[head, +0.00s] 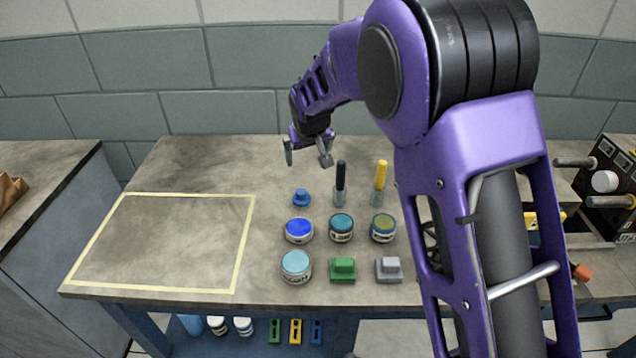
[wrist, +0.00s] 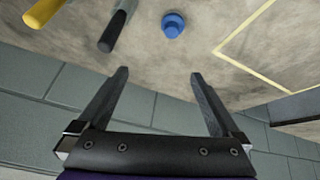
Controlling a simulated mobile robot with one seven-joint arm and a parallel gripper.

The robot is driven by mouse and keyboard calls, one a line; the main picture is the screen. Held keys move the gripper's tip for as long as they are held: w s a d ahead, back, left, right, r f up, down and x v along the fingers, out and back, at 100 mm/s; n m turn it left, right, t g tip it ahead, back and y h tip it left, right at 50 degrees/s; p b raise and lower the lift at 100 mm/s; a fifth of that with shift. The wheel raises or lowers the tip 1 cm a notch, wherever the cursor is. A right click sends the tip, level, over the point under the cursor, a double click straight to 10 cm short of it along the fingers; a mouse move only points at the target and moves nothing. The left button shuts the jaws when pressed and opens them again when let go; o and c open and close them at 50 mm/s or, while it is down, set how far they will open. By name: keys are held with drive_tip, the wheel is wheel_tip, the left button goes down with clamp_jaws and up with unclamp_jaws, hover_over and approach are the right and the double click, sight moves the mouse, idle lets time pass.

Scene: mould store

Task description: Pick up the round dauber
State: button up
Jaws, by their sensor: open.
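The round dauber (head: 301,198) is a small blue disc with a knob on top. It stands on the table behind the blue-lidded tin, and it also shows at the top of the wrist view (wrist: 173,26). My gripper (head: 307,160) is open and empty, above and behind the dauber, apart from it. In the wrist view its two fingers (wrist: 160,76) are spread, with the dauber beyond the tips, slightly right of centre.
A black-handled tool (head: 341,174) and a yellow-handled tool (head: 381,175) stand upright right of the dauber. Several tins, a green block (head: 343,269) and a grey block (head: 389,269) are nearer the front. A tape-outlined area (head: 236,265) at left is empty.

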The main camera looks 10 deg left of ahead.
wheel_tip(320, 180, down, 3)
drive_tip(key=s+m+g, duration=0.1)
drive_tip(key=s+m, duration=0.1)
drive_tip(key=b, duration=0.1)
approach(301, 192)
drive_tip(key=x, duration=0.5)
drive_tip(key=shift+s+d+f, duration=0.2)
drive_tip(key=shift+s, duration=0.1)
drive_tip(key=shift+w+b+x, duration=0.15)
drive_tip(key=shift+b+x, duration=0.05)
drive_tip(key=shift+x, duration=1.35)
drive_tip(key=shift+w+b+x, duration=0.1)
drive_tip(key=shift+b+x, duration=0.1)
drive_tip(key=shift+x, duration=1.35)
drive_tip(key=shift+a+r, duration=0.15)
drive_tip(key=shift+r, duration=0.05)
drive_tip(key=c, duration=1.4)
wheel_tip(301, 192, up, 10)
drive_tip(key=shift+p, duration=0.55)
drive_tip(key=o, duration=0.7)
drive_tip(key=c, duration=0.5)
